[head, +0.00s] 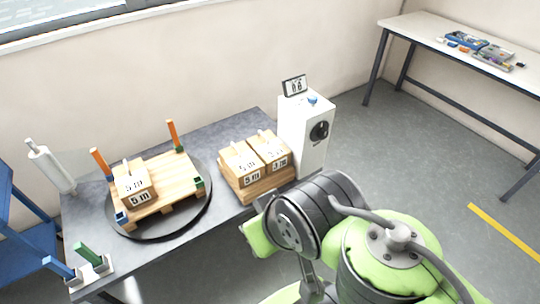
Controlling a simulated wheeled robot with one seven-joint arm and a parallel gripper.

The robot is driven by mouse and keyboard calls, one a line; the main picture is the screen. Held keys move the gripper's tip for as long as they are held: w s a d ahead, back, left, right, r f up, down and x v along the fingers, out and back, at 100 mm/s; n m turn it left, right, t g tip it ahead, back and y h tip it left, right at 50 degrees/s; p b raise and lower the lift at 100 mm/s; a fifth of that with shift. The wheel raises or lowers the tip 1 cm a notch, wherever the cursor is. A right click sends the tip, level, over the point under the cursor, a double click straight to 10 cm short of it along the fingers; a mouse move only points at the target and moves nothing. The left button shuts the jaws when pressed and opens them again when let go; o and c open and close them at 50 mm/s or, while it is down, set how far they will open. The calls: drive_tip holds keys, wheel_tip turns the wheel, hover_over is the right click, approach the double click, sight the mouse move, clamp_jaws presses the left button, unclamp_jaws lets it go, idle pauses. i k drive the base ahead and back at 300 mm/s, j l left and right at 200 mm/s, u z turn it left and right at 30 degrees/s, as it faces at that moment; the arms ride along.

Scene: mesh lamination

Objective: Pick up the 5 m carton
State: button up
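A brown carton labelled 5 m (240,162) stands on a low wooden base (262,190) at the right of the grey table. A second carton (269,146) stands close against its right side; its label seems to read 3 m. Another carton labelled 5 m (134,184) sits on a small wooden pallet (172,180) on the left. Each carton has a small pale upright tab on top. My arm comes in at the lower right, in front of the table. My gripper cannot be made out; the arm's own links fill that area.
The pallet rests on a black round turntable (203,211) with orange, green and blue corner posts. A white machine (306,135) with a display stands behind the cartons. A white roll (50,168) stands at left. A side table (430,28) holds small items at upper right.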

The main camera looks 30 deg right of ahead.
sight(242, 164)
drive_tip(key=i+j+u, duration=0.2)
drive_tip(key=i, duration=0.4)
drive_tip(key=i+u, duration=0.25)
drive_tip(key=i, duration=0.4)
